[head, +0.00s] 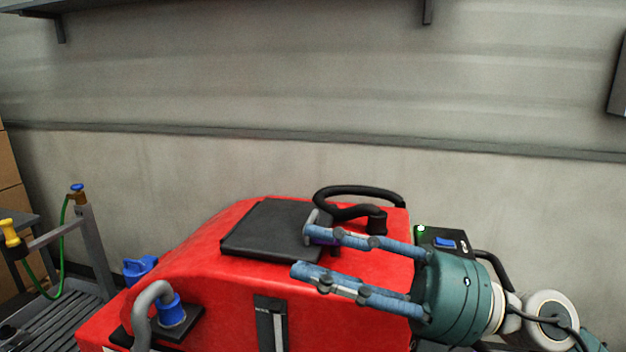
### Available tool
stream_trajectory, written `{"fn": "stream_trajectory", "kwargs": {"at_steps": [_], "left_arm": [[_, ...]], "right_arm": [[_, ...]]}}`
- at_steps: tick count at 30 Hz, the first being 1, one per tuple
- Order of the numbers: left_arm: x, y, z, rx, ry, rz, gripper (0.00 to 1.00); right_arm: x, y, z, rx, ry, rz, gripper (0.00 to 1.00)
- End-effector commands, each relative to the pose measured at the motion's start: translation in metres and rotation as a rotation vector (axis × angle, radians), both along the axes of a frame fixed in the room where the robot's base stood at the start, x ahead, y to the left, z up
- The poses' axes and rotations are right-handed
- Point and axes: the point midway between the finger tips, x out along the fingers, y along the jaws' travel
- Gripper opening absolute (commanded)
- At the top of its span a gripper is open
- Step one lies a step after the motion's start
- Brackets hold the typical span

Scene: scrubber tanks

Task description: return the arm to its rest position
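My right gripper (303,253) comes in from the right over the red scrubber machine (215,265). Its two blue fingers are spread apart and nothing shows between them. The upper fingertip overlaps a small grey and purple piece at the right edge of the black lid (270,228); I cannot tell whether they touch. The lid lies on top of the machine and looks closed. My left gripper is out of view.
A black hose (355,192) curves behind the lid. A grey hose with a blue collar (172,311) and a blue cap (139,268) are at the front left. A control panel (447,242) sits behind my gripper. A metal rack with a green hose (62,235) stands left.

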Motion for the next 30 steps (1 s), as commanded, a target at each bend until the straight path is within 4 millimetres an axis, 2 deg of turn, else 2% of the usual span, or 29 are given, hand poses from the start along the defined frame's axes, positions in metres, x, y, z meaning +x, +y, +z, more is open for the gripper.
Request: {"fn": "stream_trajectory", "kwargs": {"at_steps": [2,3,5,6,8,10,12,14,15,17,18,20,21,23,24,27,30], "left_arm": [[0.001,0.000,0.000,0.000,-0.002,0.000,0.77],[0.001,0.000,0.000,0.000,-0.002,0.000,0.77],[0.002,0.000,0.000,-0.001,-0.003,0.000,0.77],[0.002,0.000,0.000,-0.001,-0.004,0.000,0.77],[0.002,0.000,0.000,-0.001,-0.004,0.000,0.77],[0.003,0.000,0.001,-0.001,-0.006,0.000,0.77],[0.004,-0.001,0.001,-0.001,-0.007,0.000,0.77],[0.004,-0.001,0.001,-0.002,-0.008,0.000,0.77],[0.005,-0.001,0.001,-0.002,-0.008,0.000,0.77],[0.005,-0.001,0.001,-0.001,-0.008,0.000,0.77],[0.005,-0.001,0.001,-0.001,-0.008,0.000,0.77],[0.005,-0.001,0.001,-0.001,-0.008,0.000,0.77],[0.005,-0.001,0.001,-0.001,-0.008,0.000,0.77],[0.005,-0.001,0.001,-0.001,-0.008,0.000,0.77],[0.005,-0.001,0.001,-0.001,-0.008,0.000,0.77],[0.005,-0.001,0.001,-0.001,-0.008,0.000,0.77],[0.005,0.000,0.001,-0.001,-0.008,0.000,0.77]], "right_arm": [[0.017,-0.013,0.020,0.243,0.130,-0.069,0.36],[0.030,-0.027,0.026,0.358,0.201,-0.119,0.36],[0.052,-0.052,0.025,0.521,0.320,-0.206,0.36],[0.068,-0.071,0.018,0.621,0.406,-0.273,0.36],[0.091,-0.101,-0.006,0.756,0.545,-0.384,0.36],[0.111,-0.134,-0.044,0.880,0.703,-0.516,0.36],[0.121,-0.161,-0.089,0.969,0.851,-0.640,0.36],[0.123,-0.179,-0.129,1.023,0.968,-0.741,0.36],[0.122,-0.188,-0.154,1.052,1.043,-0.802,0.36],[0.116,-0.200,-0.193,1.084,1.148,-0.893,0.36],[0.109,-0.207,-0.218,1.100,1.220,-0.952,0.36],[0.096,-0.214,-0.256,1.116,1.325,-1.039,0.36],[0.085,-0.218,-0.281,1.122,1.397,-1.098,0.36],[0.065,-0.222,-0.318,1.122,1.506,-1.187,0.36],[0.048,-0.223,-0.342,1.118,1.581,-1.245,0.36],[0.004,-0.222,-0.394,1.090,1.760,-1.381,0.36],[-0.039,-0.218,-0.430,1.049,1.906,-1.488,0.36]]}}
